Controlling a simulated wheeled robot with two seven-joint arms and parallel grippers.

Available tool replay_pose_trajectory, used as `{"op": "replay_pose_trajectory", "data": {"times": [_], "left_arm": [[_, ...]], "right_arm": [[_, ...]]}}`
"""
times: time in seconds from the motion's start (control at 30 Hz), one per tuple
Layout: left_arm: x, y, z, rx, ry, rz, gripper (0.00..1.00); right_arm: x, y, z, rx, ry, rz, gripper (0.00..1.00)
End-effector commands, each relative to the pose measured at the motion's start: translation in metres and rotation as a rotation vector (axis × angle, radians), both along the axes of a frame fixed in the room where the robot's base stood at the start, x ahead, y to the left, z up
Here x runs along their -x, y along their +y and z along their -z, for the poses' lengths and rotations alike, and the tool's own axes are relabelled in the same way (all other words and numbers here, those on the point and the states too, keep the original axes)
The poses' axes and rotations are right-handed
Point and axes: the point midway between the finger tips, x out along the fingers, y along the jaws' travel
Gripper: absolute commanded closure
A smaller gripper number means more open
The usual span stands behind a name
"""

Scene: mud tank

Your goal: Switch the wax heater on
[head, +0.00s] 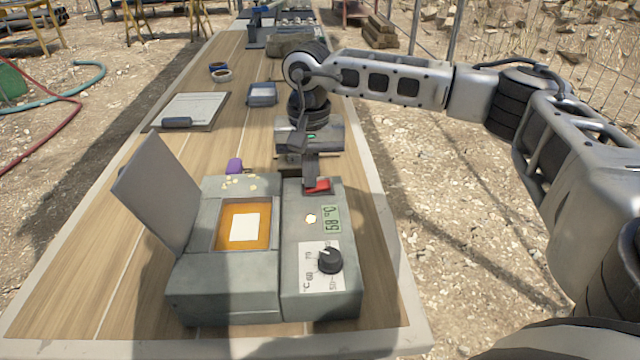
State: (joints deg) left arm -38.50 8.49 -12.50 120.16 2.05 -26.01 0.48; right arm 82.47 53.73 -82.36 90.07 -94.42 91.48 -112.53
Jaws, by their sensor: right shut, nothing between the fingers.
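The wax heater (222,292) is a grey box near the front end of the long wooden table. Its lid (158,195) stands open on the left, over a well of orange wax (257,212) with a white rectangle in it. My right gripper (310,182) is shut and empty, pointing down at the red switch. Its fingertips touch or nearly touch the switch and hide part of it. My left gripper is out of view.
A purple object (234,166) lies just behind the heater. The table's left front is clear. My right arm reaches over the right edge.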

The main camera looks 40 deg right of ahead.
Motion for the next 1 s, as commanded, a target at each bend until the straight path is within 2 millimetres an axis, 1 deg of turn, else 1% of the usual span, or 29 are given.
{"op": "replay_pose_trajectory", "data": {"times": [0.17,0.37,0.9,1.0], "left_arm": [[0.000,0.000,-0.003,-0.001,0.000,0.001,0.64],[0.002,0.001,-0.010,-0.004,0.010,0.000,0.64],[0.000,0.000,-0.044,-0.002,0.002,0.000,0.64],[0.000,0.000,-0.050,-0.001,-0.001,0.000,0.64]], "right_arm": [[0.000,0.000,-0.004,0.002,0.001,0.001,1.00],[0.000,0.000,-0.021,0.001,0.001,0.001,1.00],[0.000,0.000,-0.064,0.000,0.000,0.000,1.00],[0.000,0.000,-0.070,0.001,0.001,0.000,1.00]]}}
